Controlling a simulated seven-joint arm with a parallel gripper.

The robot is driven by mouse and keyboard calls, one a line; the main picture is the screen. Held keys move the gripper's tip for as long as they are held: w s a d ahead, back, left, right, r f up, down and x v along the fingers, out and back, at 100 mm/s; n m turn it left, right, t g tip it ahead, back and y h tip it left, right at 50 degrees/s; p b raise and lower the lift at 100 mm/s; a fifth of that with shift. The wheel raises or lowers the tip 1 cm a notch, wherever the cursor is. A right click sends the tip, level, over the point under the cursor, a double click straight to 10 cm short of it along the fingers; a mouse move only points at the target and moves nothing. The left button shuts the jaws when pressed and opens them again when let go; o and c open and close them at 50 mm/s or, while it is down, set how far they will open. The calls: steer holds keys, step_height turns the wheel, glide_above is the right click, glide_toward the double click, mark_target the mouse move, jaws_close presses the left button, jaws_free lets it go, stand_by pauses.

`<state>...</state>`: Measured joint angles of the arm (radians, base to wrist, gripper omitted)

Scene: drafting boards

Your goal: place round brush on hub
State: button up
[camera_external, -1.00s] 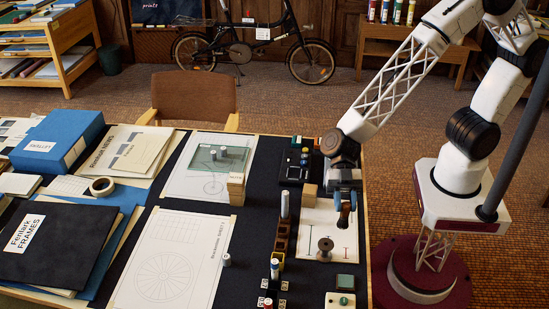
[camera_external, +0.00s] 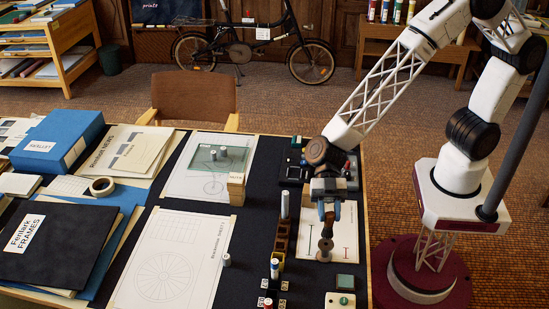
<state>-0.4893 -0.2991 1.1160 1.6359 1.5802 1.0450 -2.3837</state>
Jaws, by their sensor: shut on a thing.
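The round brush (camera_external: 325,246), a dark brown turned piece with a knob-like handle, is upright over the pale sheet at the right of the board. My gripper (camera_external: 327,215) is above it, pointing down, shut on its upper part. The fingers hide part of the handle, and I cannot tell whether the brush touches the sheet. The hub (camera_external: 163,263) appears as the centre of the spoked wheel drawn on the large white sheet (camera_external: 207,231), left of my gripper. Nothing stands on that centre.
A small grey cylinder (camera_external: 227,260) stands at the wheel sheet's right edge. A row of dark blocks and a tall grey cylinder (camera_external: 285,205) stand between that sheet and my gripper. A wooden block (camera_external: 236,190) stands behind. The wheel drawing is clear.

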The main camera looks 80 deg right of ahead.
mark_target(329, 221)
steer(key=shift+f, duration=1.75)
steer(key=shift+f, duration=0.1)
steer(key=o, duration=0.9)
steer(key=shift+o, duration=0.2)
steer(key=v, duration=1.2)
steer(key=shift+r, duration=0.2)
